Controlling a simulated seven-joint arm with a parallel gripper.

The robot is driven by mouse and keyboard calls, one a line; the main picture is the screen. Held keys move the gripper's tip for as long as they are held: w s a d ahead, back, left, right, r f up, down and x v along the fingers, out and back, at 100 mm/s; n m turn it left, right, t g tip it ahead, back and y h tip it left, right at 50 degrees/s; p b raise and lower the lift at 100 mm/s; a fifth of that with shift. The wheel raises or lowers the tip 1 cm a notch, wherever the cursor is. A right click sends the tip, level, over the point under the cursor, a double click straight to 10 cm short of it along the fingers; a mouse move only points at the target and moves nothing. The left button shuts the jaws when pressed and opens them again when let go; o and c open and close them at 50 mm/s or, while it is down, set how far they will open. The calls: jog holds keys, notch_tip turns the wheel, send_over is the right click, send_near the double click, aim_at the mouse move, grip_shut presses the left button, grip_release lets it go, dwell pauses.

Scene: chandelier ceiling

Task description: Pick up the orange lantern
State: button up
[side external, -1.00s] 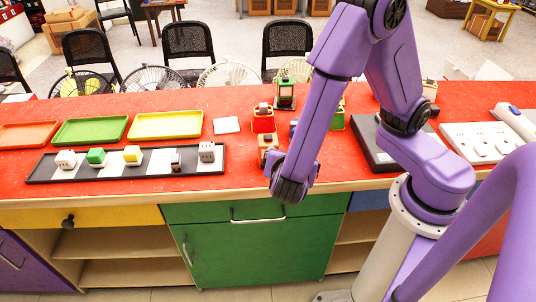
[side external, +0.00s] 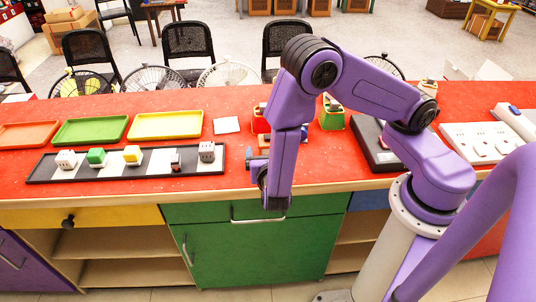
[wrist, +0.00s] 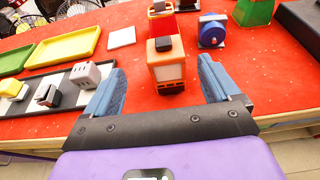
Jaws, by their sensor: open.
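The orange lantern (wrist: 166,68), a small block-like shape with a pale orange top and a dark cap, stands on the red counter in the wrist view. It is centred between my finger lines, a little beyond the palm. In the side external view only a bit of the lantern (side external: 264,140) shows past my arm. My gripper (wrist: 162,78) is open, with a blue finger on each side of the lantern and gaps visible on both sides. In the side external view my gripper (side external: 257,165) is low at the counter's front edge, partly hidden by my wrist.
A red lantern (wrist: 164,24) stands right behind the orange one. A blue round object (wrist: 211,31) and a green lantern (wrist: 254,12) are to the right. A black tray (side external: 45,170) with several small blocks lies left. Orange, green and yellow trays (side external: 165,125) lie farther back.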

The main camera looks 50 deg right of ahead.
aim_at(268, 141)
jog(key=shift+x, duration=1.6)
jog(key=shift+s+d+x, duration=0.1)
jog(key=shift+x, duration=1.15)
jog(key=shift+s+d+x, duration=0.1)
jog(key=shift+d+x, duration=0.05)
jog(key=shift+x, duration=1.15)
jog(key=shift+r, duration=0.1)
grip_shut()
